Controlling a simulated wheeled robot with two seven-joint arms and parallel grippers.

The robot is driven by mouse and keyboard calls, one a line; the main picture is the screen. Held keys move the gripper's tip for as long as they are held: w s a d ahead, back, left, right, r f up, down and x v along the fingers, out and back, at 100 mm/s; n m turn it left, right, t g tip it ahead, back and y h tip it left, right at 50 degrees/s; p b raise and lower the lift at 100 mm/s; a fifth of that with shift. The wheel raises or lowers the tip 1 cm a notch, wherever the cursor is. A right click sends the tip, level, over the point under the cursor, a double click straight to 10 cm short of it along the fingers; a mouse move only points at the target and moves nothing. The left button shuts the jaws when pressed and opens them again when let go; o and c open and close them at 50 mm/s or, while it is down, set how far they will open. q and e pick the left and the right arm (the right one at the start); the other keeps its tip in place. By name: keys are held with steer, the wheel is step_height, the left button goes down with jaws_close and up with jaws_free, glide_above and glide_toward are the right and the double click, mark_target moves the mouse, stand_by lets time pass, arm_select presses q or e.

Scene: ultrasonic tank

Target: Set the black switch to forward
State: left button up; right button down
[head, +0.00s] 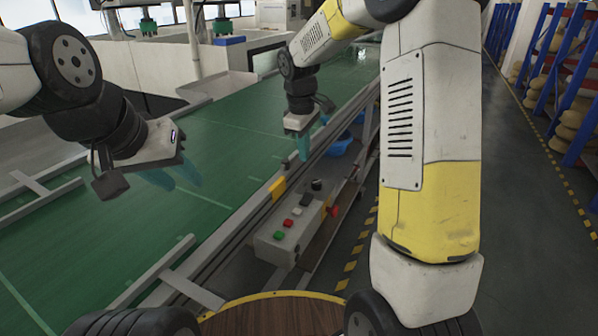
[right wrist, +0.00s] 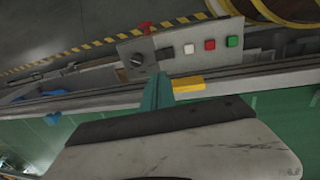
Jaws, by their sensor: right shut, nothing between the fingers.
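A grey control box (head: 290,243) is mounted at the conveyor's side. On its top are a black rocker-like switch (head: 306,199) and a round black knob (head: 316,184). The switch (right wrist: 162,54) and the knob (right wrist: 136,60) also show in the right wrist view; which way the switch is set is too small to tell. My right gripper (head: 303,147) is shut and empty, above the conveyor edge beyond the box. Its teal fingers (right wrist: 158,88) point towards the switch in the wrist view, apparently apart from it. My left gripper (head: 174,177) is open and empty over the belt.
White (head: 297,211), red (head: 288,222) and green (head: 278,235) buttons line the box top beside the switch. A red mushroom button (head: 333,211) sits on its side. A yellow block (head: 277,187) is on the conveyor rail. The green belt (head: 225,165) is clear.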

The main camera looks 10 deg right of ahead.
mark_target(307, 196)
steer(key=f, duration=0.4)
steer(key=w+f, duration=0.1)
steer(key=f, duration=0.4)
steer(key=d+f, duration=0.1)
steer(key=f, duration=0.4)
steer(key=shift+w, duration=0.35)
steer(key=shift+d+f, duration=0.1)
steer(key=shift+f+g, duration=0.15)
steer(key=shift+g, duration=0.15)
steer(key=shift+s, duration=0.1)
steer(key=shift+s+a, duration=0.45)
steer(key=shift+s, duration=0.1)
steer(key=shift+r, duration=0.2)
